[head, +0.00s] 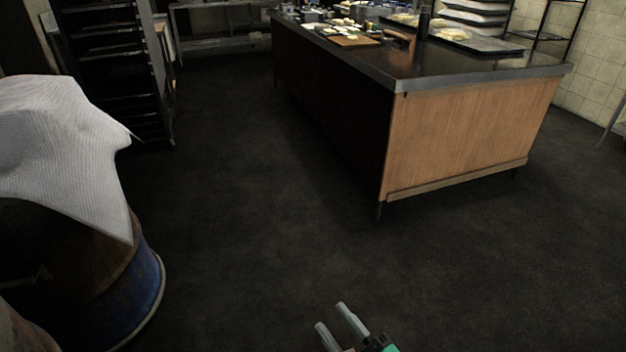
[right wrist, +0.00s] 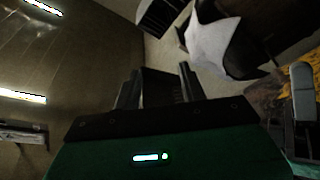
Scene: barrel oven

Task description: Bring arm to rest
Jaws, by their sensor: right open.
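My right gripper (head: 338,318) shows at the bottom edge of the head view, a little right of the middle. Its two pale fingers are apart with nothing between them, above the dark floor. In the right wrist view its fingers (right wrist: 158,88) also stand apart and empty. The barrel (head: 130,300), blue and rusty, stands at the lower left of the head view, with a white cloth (head: 60,125) draped over it. The cloth also shows in the right wrist view (right wrist: 212,45). My left gripper is not in view.
A long counter (head: 470,140) with a wooden end panel stands ahead, with a cutting board (head: 352,40) and trays (head: 480,42) on top. A dark rack (head: 115,75) stands at the back left. The dark floor (head: 250,230) between barrel and counter is clear.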

